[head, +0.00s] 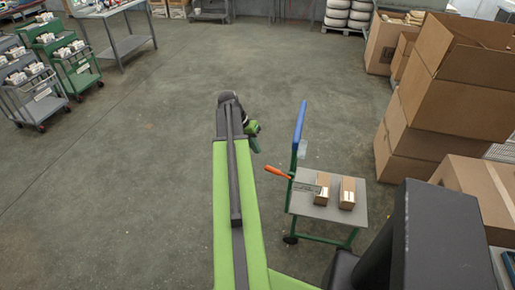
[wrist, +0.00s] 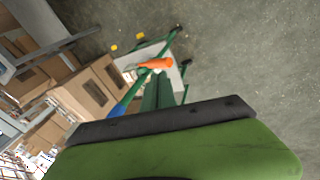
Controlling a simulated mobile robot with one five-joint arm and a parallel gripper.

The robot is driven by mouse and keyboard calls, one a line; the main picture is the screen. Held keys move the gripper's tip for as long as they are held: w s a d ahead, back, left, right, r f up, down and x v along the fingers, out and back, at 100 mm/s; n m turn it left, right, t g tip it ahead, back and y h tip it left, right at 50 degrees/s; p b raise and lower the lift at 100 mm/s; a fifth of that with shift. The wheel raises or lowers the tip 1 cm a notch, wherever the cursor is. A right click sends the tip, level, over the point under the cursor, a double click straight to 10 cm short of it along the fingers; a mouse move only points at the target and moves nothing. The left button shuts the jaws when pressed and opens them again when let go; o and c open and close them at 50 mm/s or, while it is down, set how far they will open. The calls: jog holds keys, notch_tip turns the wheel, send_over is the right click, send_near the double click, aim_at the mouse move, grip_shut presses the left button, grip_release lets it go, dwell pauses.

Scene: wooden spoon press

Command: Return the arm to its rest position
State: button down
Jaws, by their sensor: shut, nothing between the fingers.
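My arm reaches forward from the bottom middle of the head view. My gripper (head: 255,147) is at its far end, above open floor and to the left of a small cart (head: 327,210). Its dark green fingers are together, with nothing seen between them. In the wrist view my gripper (wrist: 158,84) points toward the cart, and the fingers overlap part of it in the picture. An orange handle-like thing (head: 277,173) shows at the cart's left edge. It also shows in the wrist view (wrist: 156,64), just beyond the fingertips.
The cart has a blue push bar (head: 299,121) and carries two small boxes (head: 347,193). Large cardboard boxes (head: 455,85) are stacked at the right. Trolleys (head: 75,66) and a table (head: 127,42) stand at the upper left. The floor at the left and centre is clear.

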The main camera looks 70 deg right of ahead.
jog(key=w+a+n+t+h, duration=0.1)
jog(key=w+a+n, duration=0.1)
jog(key=w+a, duration=0.65)
jog(key=w+a+n, duration=0.2)
jog(key=w+a, duration=0.3)
jog(key=w, duration=0.6)
jog(key=w+a+n+t, duration=0.15)
jog(key=w+a, duration=0.35)
jog(key=a, duration=0.5)
jog(key=w+a+n, duration=0.3)
jog(key=w+a, duration=0.2)
jog(key=a, duration=0.5)
jog(key=a+f+n+t+y, duration=0.1)
jog(key=a+n, duration=0.8)
jog(key=a, duration=1.6)
jog(key=shift+s+a+n+t+y+p, duration=0.2)
jog(key=shift+a+n+t+y+p, duration=0.2)
jog(key=shift+y, duration=0.4)
jog(key=shift+d+f, duration=0.1)
jog(key=shift+d, duration=0.05)
